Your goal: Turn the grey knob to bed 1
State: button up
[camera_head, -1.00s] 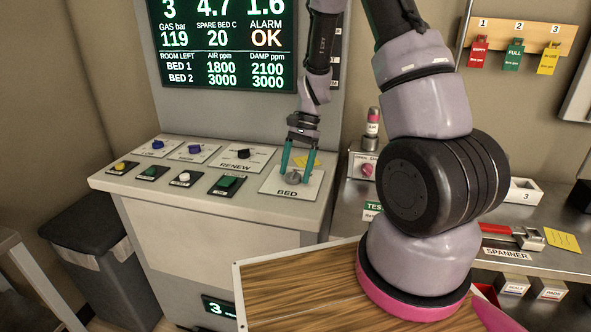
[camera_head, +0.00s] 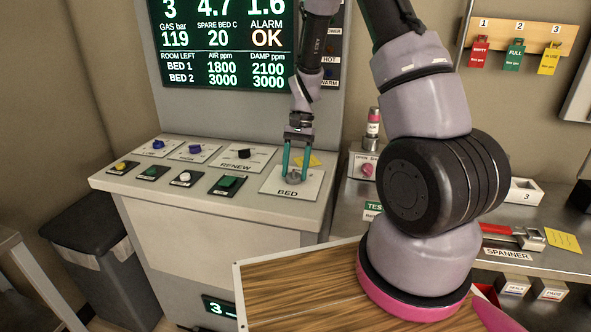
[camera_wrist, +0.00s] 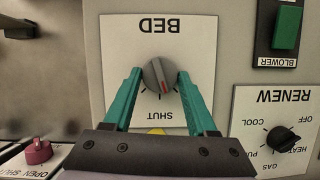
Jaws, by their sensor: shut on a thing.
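The grey knob (camera_head: 293,178) sits on the white plate marked BED (camera_head: 288,191) at the right end of the console's sloping top. In the wrist view the grey knob (camera_wrist: 159,75) shows a red pointer mark, and the plate (camera_wrist: 115,50) appears upside down with SHUT printed near the knob; the other position labels are hidden or too small to read. My gripper (camera_head: 294,176) reaches down from above with its green fingers on either side of the knob. In the wrist view my gripper (camera_wrist: 159,74) is shut on the knob.
The RENEW knob (camera_head: 244,154) and green BLOWER switch (camera_head: 228,182) lie left of the BED plate. A screen (camera_head: 225,45) behind shows BED 1 and BED 2 readings. A yellow note (camera_head: 314,160) lies behind the knob. A pink knob (camera_head: 367,170) stands to the right.

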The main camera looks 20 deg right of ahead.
jog(key=n+h, duration=0.1)
jog(key=n, duration=0.1)
jog(key=n+h, duration=0.1)
jog(key=n, duration=0.2)
jog(key=shift+w+a+g, duration=0.1)
jog(key=shift+a+g, duration=0.1)
jog(key=shift+g, duration=0.2)
jog(key=shift+n, duration=0.3)
jog(key=o, duration=1.4)
jog(key=shift+c, duration=0.2)
jog(key=v, duration=1.1)
jog(key=shift+f, duration=0.1)
